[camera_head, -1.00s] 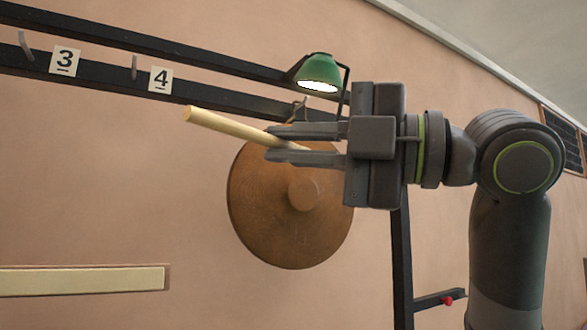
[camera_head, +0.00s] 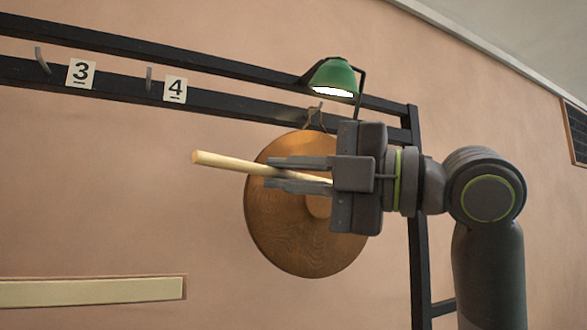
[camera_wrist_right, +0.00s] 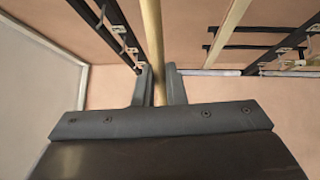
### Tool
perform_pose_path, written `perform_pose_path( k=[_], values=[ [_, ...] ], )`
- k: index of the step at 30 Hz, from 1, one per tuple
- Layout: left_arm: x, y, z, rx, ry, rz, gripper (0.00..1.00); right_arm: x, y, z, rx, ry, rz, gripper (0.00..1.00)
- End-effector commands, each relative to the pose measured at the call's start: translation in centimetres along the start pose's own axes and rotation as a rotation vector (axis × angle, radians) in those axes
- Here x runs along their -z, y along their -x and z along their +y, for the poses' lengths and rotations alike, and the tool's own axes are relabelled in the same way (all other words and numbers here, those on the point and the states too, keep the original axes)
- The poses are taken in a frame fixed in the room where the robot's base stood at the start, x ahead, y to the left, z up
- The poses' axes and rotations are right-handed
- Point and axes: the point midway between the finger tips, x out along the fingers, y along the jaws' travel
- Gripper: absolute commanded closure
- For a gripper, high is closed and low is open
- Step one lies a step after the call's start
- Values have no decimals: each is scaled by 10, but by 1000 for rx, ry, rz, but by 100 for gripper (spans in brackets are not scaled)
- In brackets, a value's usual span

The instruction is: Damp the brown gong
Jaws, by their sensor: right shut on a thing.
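The brown gong (camera_head: 290,235) hangs from a hook on the black frame, below the green lamp, and its round central boss is partly covered by my gripper. My right gripper (camera_head: 270,173) is shut on a pale wooden stick (camera_head: 220,161), in front of the gong's upper part. The stick points out to the left past the gong's edge. In the right wrist view the stick (camera_wrist_right: 152,40) runs between the two fingers (camera_wrist_right: 159,85). Whether anything touches the gong's face I cannot tell. My left gripper does not show.
The black frame (camera_head: 215,105) spans the top and comes down at the right. Empty hooks with labels 3 (camera_head: 80,74) and 4 (camera_head: 175,88) are on its rail. The green lamp (camera_head: 333,75) hangs close above my gripper. A pale bar (camera_head: 90,291) is at lower left.

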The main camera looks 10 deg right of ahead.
Motion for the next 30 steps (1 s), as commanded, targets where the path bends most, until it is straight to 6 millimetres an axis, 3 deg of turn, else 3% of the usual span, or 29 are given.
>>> perform_pose_path(
  k=[8, 18, 23, 30],
  values=[
    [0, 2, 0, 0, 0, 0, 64, -2, -1, 1, 1, -2, 4, 100],
    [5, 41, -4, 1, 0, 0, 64, -51, -26, -3, -10, -44, 184, 100],
    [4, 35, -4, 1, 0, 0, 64, -66, -34, -10, -13, -50, 250, 100],
    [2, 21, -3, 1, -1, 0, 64, -46, -13, -8, -13, -37, 247, 100]
  ],
)
